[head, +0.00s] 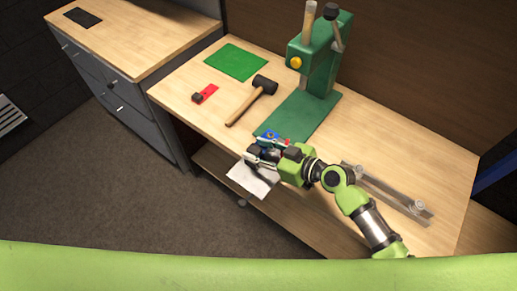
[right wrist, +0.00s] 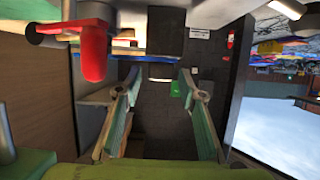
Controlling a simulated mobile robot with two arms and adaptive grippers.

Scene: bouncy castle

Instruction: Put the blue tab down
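A small blue piece (head: 268,136) shows in the head view at the front edge of the workbench, just beyond my right gripper. It is small and partly covered, so I cannot tell its full shape or whether it touches the gripper. My right gripper (head: 262,156) is at the bench's front edge, above a white sheet (head: 252,180). In the right wrist view the two fingers of my right gripper (right wrist: 155,100) stand wide apart with nothing between them. A red rounded part (right wrist: 95,45) is close at upper left there. My left gripper is not in view.
On the workbench are a green press (head: 322,55), a mallet (head: 250,100), a green mat (head: 235,62) and a red tab (head: 208,92) with a black block. A metal rail (head: 390,192) lies at right. A drawer cabinet (head: 115,85) stands left. Bench surface around the mallet is free.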

